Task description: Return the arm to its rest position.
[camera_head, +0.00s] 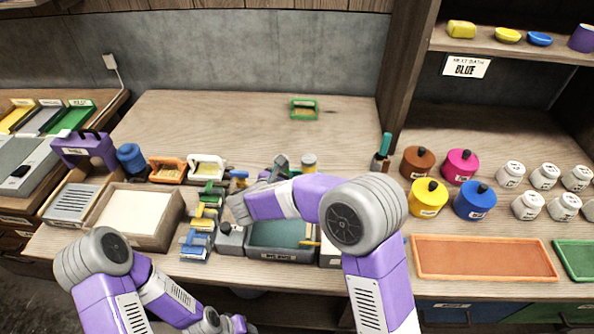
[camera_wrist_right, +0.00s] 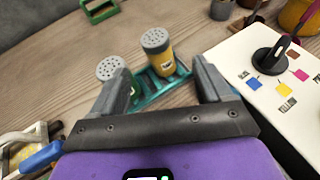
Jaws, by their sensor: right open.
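My right arm reaches in from the lower right of the head view, bent at the elbow, with its forearm over the bench. Its gripper (camera_head: 278,168) is partly hidden by the arm. In the right wrist view the gripper (camera_wrist_right: 165,88) is open, its two grey fingers apart with nothing clasped between them. Beyond the fingers a yellow shaker (camera_wrist_right: 158,58) and a green shaker with a grey lid (camera_wrist_right: 112,68) stand at a teal rack (camera_wrist_right: 150,88). My left arm is folded low at the left; its gripper (camera_head: 236,324) is at the bottom edge, its jaws unclear.
A teal tray (camera_head: 285,234) lies below the right forearm. A small green-framed mould (camera_head: 304,110) sits at the back, with clear bench to its left. Orange (camera_head: 167,163) and white (camera_head: 206,160) moulds stand left. Coloured pots, including a blue one (camera_head: 475,204), and an orange tray (camera_head: 485,258) are right.

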